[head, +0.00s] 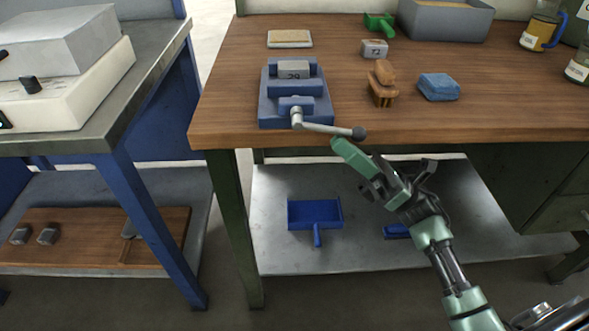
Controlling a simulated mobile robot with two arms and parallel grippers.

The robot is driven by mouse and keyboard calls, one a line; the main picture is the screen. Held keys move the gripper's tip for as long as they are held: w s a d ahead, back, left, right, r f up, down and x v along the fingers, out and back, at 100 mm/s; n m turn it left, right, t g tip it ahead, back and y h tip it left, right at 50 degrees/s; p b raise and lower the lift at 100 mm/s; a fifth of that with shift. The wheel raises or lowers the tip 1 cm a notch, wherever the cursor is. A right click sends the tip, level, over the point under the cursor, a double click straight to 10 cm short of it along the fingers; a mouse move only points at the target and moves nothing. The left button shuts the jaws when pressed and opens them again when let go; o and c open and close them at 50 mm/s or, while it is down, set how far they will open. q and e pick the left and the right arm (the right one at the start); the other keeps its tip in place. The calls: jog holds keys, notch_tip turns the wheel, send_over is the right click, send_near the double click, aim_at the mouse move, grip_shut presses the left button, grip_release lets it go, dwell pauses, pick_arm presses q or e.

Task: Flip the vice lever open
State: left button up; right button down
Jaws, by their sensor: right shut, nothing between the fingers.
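The blue vice (268,99) stands on the wooden bench top near its front left corner. A grey block marked with a number (294,70) sits between its jaws. The vice lever (325,127) is a metal crank with a dark round knob; it points right, and its knob end lies near the bench's front edge. My right gripper (340,146) is shut and empty. It is just below and left of the knob, in front of the bench edge; I cannot tell whether it touches the lever. My left gripper is not in view.
On the bench (220,95) are a tan pad (290,38), a grey block (375,48), a wooden brush (382,85), a blue cloth (438,87) and a grey bin (445,20). A blue dustpan (315,213) lies on the lower shelf. A second table (150,70) stands left, across a gap.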

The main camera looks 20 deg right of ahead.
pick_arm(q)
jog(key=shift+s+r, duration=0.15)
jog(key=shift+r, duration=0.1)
pick_arm(e)
jog(key=shift+d+r, duration=0.1)
jog(key=shift+r, duration=0.15)
jog(key=shift+f, duration=0.1)
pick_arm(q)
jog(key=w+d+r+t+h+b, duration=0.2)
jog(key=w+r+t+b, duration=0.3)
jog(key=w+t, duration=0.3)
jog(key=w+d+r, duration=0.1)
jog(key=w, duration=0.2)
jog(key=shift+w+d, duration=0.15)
pick_arm(e)
jog(key=v, duration=1.1)
jog(key=shift+s+d, duration=0.15)
jog(key=shift+s, duration=0.3)
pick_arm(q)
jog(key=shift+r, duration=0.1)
pick_arm(e)
jog(key=shift+f, duration=0.1)
